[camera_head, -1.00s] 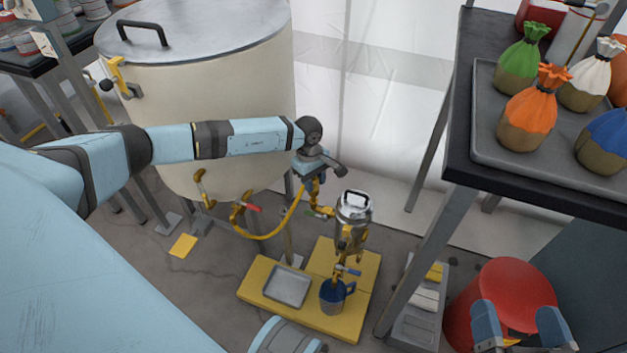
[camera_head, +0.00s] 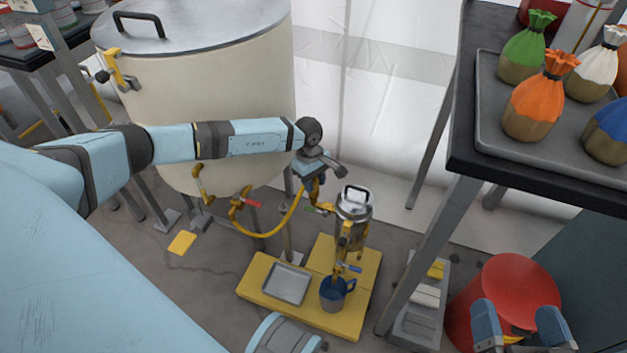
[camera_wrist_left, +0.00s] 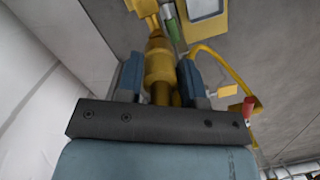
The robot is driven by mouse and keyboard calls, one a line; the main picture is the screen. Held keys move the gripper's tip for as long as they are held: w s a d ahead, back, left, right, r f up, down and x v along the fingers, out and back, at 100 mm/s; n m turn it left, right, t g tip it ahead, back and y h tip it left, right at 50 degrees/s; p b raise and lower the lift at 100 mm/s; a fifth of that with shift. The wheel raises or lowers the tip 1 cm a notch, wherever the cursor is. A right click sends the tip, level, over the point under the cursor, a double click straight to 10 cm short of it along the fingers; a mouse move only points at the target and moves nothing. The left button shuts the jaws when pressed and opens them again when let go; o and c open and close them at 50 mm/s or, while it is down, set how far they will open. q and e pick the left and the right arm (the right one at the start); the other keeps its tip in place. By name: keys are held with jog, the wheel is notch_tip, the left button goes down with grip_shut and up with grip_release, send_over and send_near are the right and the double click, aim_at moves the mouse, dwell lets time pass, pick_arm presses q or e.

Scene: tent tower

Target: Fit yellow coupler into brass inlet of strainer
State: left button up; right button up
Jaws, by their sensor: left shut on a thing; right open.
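The strainer (camera_head: 354,207) is a shiny metal canister with a top handle, standing over the yellow platform. Its brass inlet side, with a green lever (camera_head: 318,209), faces my left gripper (camera_head: 318,187). My left gripper is shut on the yellow coupler (camera_wrist_left: 159,68), at the end of the yellow hose (camera_head: 270,235). In the left wrist view the coupler lies between the jaws and points toward brass fittings (camera_wrist_left: 147,8) and a green lever (camera_wrist_left: 171,28). I cannot tell whether coupler and inlet touch or are joined. My right gripper (camera_head: 518,328) is open, above a red drum.
A large cream tank (camera_head: 200,100) stands behind my left arm. A dark table (camera_head: 462,168) with tied bags is at right. The red drum (camera_head: 517,283) stands below it.

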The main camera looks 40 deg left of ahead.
pick_arm(q)
jog(key=shift+f+b, duration=0.45)
jog(key=shift+f, duration=0.25)
pick_arm(e)
jog(key=shift+f, duration=0.5)
pick_arm(q)
jog(key=o, duration=1)
jog(key=r, duration=0.1)
jog(key=r+p, duration=0.2)
jog(key=shift+w+a+r, duration=0.15)
jog(key=shift+a+r, duration=0.1)
jog(key=shift+r, duration=0.15)
notch_tip(320, 180, up, 10)
jog(key=a+p, duration=0.1)
jog(key=p, duration=0.2)
jog(key=shift+w+a, duration=0.15)
jog(key=shift+a, duration=0.05)
pick_arm(e)
jog(key=shift+t, duration=0.6)
notch_tip(320, 180, up, 6)
jog(key=shift+d+f, duration=0.15)
